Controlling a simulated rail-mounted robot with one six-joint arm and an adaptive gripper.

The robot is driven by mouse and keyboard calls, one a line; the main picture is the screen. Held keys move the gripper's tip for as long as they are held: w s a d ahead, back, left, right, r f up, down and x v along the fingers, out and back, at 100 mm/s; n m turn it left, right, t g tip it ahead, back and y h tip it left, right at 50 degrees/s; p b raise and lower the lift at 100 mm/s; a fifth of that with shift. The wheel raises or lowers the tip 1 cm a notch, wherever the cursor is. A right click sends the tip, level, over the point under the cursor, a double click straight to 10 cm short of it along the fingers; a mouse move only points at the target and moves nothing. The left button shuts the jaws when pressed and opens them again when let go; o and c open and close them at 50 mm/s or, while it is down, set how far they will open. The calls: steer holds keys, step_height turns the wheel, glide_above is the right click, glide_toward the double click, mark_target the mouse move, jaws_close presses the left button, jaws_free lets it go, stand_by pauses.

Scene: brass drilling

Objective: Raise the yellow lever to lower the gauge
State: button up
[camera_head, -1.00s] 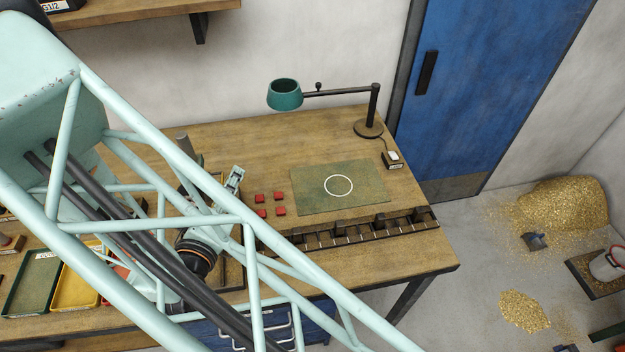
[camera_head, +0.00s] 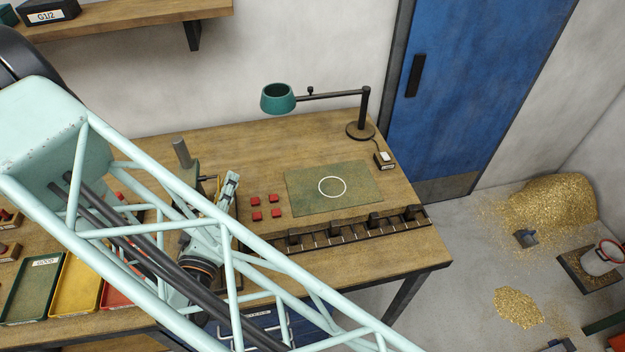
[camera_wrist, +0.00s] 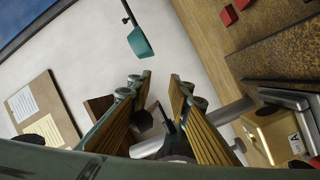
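I cannot make out a yellow lever or a gauge in either view. My gripper (camera_wrist: 160,82) is open in the wrist view, with its two ribbed, brass-coloured fingers apart. Dark parts (camera_wrist: 165,118) and a grey round bar (camera_wrist: 234,110) show between and beyond the fingers; I cannot tell whether the fingers touch them. In the head view my gripper (camera_head: 231,182) is over the bench, left of the red blocks and close to a machine with a grey upright cylinder (camera_head: 181,153). My arm's lattice hides much of that machine.
Small red blocks (camera_head: 256,201) lie beside a green mat (camera_head: 305,198) with a white ring. A black slotted rail (camera_head: 350,234) runs along the front of the wooden bench (camera_head: 300,135). A green lamp (camera_head: 278,98) overhangs the back. Green (camera_head: 32,290) and yellow (camera_head: 76,285) trays stand left.

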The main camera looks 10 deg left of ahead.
steer(key=shift+s+a+r+m+h+p, duration=1)
steer(key=shift+s+m, duration=1.1)
steer(key=shift+s, duration=5.25)
steer(key=w+d+r+m+g+h+b, duration=0.1)
steer(key=w+d+r+m+g+h, duration=0.1)
steer(key=d, duration=0.7)
steer(key=w+d+r+m+g+h, duration=0.2)
steer(key=w+d+r+g+h, duration=0.1)
steer(key=d, duration=0.5)
steer(key=w+d+r+m+g+h+b, duration=0.1)
steer(key=w+d+r+m+g+h, duration=0.1)
steer(key=w+d+g+h, duration=0.2)
steer(key=shift+w+d+r+m+g+h+b, duration=0.35)
steer(key=shift+w+d+g, duration=0.55)
steer(key=shift+w+d, duration=1.35)
steer(key=shift+s+d+f, duration=0.1)
steer(key=shift+s+d, duration=0.45)
steer(key=shift+s, duration=0.05)
